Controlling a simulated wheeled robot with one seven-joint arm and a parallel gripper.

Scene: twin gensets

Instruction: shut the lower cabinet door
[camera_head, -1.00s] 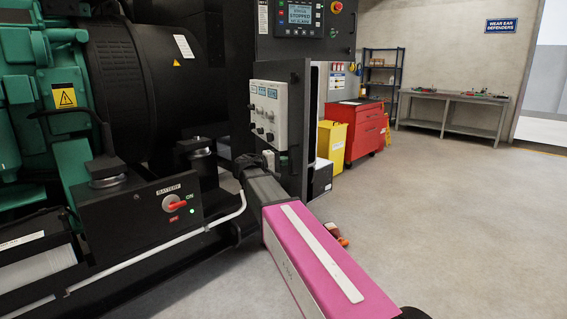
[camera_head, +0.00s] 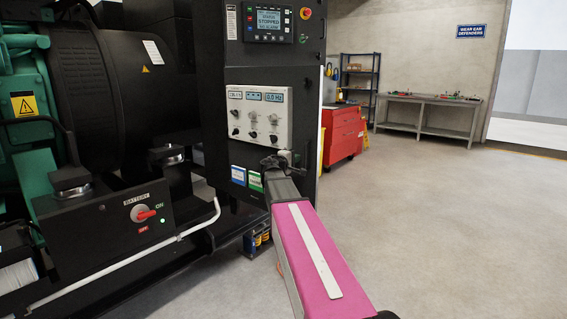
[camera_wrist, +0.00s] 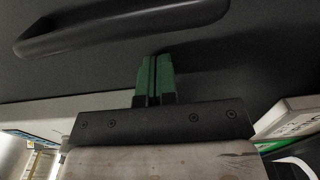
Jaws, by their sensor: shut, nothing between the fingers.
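The lower cabinet door (camera_head: 306,125) is dark, with a pale panel of meters and knobs (camera_head: 258,115) on its front. In the head view it now faces me and looks flush, or nearly flush, with the cabinet (camera_head: 312,38) above; a small gap cannot be ruled out. My gripper (camera_head: 272,163) is at the door's lower front, below the panel. In the wrist view its green fingers (camera_wrist: 154,80) are together and empty, with tips at or very near the dark door face. A dark bar handle (camera_wrist: 120,28) lies just beyond them. Whether they touch is unclear.
The green and black genset (camera_head: 100,90) and its battery switch box (camera_head: 110,225) stand close on the left. A red tool cabinet (camera_head: 343,132) and a grey workbench (camera_head: 430,105) are behind to the right. The floor on the right (camera_head: 450,230) is clear.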

